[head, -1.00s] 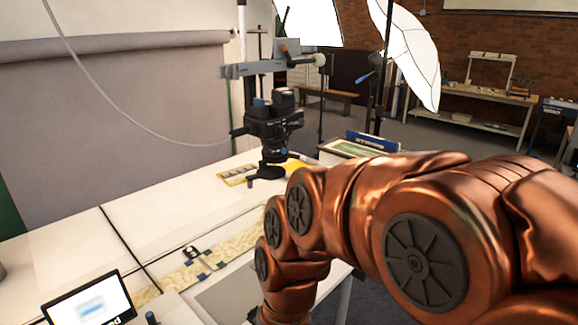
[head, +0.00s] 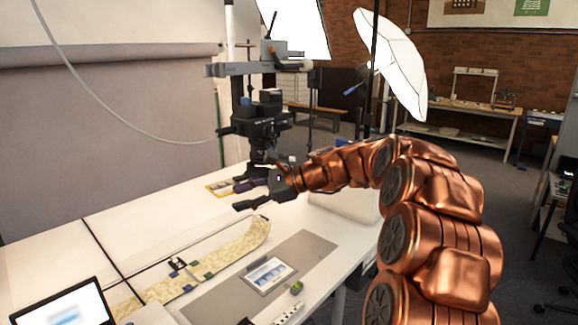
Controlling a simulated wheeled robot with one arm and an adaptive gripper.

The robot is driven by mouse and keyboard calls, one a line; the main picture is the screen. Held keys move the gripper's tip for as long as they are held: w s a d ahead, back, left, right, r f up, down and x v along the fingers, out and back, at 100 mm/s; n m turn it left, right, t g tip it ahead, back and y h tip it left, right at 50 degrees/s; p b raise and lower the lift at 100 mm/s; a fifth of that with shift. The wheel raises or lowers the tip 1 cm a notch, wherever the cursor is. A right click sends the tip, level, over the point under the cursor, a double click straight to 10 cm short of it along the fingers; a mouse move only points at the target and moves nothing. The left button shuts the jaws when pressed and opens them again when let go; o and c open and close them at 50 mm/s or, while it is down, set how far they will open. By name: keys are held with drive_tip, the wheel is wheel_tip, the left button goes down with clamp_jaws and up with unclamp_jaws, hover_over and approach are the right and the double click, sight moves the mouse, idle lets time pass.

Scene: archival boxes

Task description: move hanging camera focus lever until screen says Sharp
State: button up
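The black hanging camera (head: 262,118) points down from a grey horizontal arm (head: 238,69) over the white table. Its lens end is low, just behind and left of my gripper. I cannot make out the focus lever for certain. My gripper (head: 250,194) is dark, at the end of my copper arm, in front of and slightly below the lens. Its fingers appear spread, with nothing visible between them. I cannot tell whether it touches the camera. The screen (head: 65,308) at the lower left shows a blurred blue strip; its lower part is cut off.
A map-like strip (head: 236,247) lies along the white table (head: 165,215). A grey mat (head: 312,250) carries a small picture card (head: 268,273). A yellow-edged sheet (head: 217,189) lies under the camera. A white umbrella light (head: 392,65) stands behind.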

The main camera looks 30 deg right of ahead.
sight(289, 158)
drive_tip(key=w+d+r+m+t+h+b, duration=0.15)
drive_tip(key=d+m+t, duration=0.25)
drive_tip(key=d, duration=0.8)
drive_tip(key=w+d+r+m+t+b, duration=0.1)
drive_tip(key=w+d+m+t, duration=0.25)
drive_tip(key=d, duration=0.75)
drive_tip(key=shift+g, duration=0.25)
drive_tip(key=shift+p+x, duration=0.85)
drive_tip(key=shift+x, duration=2.85)
drive_tip(key=shift+f, duration=0.1)
clamp_jaws()
